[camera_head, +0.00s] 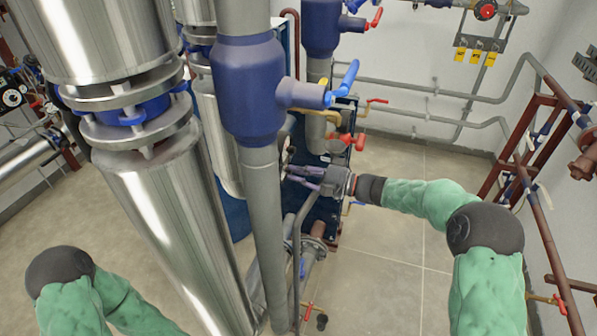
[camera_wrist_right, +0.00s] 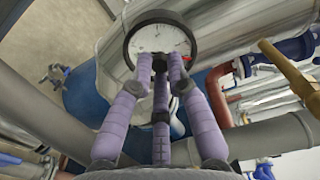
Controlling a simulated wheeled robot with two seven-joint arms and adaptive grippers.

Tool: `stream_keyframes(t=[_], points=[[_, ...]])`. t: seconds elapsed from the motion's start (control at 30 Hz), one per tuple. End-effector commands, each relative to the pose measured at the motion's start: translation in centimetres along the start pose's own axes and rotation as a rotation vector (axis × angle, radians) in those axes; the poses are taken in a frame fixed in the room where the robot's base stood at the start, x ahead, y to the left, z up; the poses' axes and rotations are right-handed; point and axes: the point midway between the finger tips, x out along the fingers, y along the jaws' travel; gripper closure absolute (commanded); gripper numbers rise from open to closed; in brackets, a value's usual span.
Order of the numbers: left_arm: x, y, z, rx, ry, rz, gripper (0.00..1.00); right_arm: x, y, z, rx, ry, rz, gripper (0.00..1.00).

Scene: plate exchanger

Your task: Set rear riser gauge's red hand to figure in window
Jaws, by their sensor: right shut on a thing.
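The gauge (camera_wrist_right: 160,28) shows in the right wrist view as a round white dial with a black rim, in front of a shiny metal pipe. A small red mark shows at its lower right edge; the dial's figures and any window are too small to read. My right gripper (camera_wrist_right: 160,62) has its purple fingers drawn together at the lower middle of the dial, shut on a small part there that the fingertips hide. In the head view the right gripper (camera_head: 290,175) reaches left behind a grey pipe, and the gauge cannot be made out. My left gripper is out of view.
A thick silver pipe (camera_head: 170,215) is to the left. A red-handled valve (camera_head: 350,141) is above my right wrist.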

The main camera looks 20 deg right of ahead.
Motion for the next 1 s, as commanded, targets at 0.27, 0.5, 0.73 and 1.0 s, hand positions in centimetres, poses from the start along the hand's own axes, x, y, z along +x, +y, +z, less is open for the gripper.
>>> stream_keyframes(t=[0.27, 0.5, 0.73, 1.0], points=[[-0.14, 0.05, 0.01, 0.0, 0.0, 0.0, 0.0, -0.06, -0.06, -0.15, 0.031, 0.004, 0.0, 1.0], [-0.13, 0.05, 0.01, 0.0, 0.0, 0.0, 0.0, -0.06, -0.05, -0.16, 0.031, 0.004, 0.0, 1.0], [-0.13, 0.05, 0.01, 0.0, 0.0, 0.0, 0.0, -0.05, -0.03, -0.11, 0.031, 0.003, 0.0, 0.73], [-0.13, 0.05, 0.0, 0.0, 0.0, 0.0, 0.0, -0.33, -0.01, -0.1, 0.031, 0.003, 0.0, 0.73]])
